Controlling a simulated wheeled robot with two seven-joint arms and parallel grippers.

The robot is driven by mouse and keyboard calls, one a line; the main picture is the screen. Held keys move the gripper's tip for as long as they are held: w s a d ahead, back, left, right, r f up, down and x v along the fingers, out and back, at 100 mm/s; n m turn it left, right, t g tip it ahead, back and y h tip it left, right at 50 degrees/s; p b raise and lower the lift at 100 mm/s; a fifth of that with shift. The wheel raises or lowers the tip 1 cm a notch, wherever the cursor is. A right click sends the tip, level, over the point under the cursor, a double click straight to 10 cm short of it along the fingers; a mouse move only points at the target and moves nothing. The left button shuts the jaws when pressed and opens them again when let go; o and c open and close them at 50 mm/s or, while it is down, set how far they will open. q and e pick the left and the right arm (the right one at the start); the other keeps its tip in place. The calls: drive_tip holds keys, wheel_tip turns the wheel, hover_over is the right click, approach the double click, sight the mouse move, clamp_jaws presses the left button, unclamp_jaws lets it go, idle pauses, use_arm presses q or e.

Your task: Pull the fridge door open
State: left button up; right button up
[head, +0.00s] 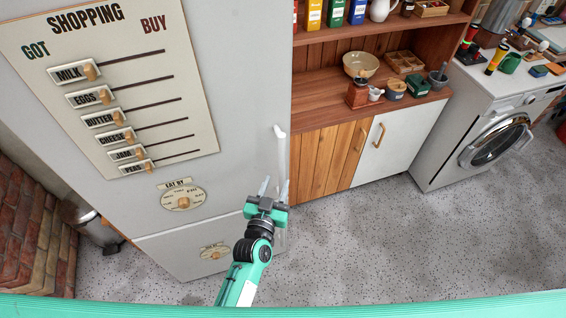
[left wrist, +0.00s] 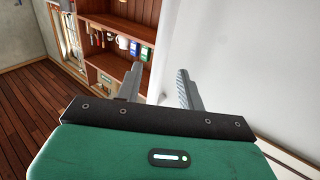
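The fridge (head: 235,110) is a tall pale grey cabinet at the left of the head view. Its door looks shut. A white vertical handle (head: 280,133) shows near the door's right edge; its lower part is faint and partly hidden by my gripper. My left gripper (head: 273,186) is open, low along the handle's line, with its fingers pointing up in the picture. I cannot tell whether the handle lies between the fingers. In the left wrist view the fingers (left wrist: 160,84) are apart, beside a large plain white surface (left wrist: 225,60). My right gripper is out of view.
A shopping board (head: 150,110) with sliders and a dial (head: 183,198) are on the fridge front. A wooden cupboard (head: 330,155) stands right of it, then a washing machine (head: 490,135). A bin (head: 95,225) and bricks (head: 35,230) are at left. Speckled floor (head: 400,240) is clear in front.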

sight(281, 170)
use_arm(q)
drive_tip(key=p+x, duration=0.1)
drive_tip(key=x, duration=0.6)
drive_tip(key=shift+w, duration=0.1)
clamp_jaws()
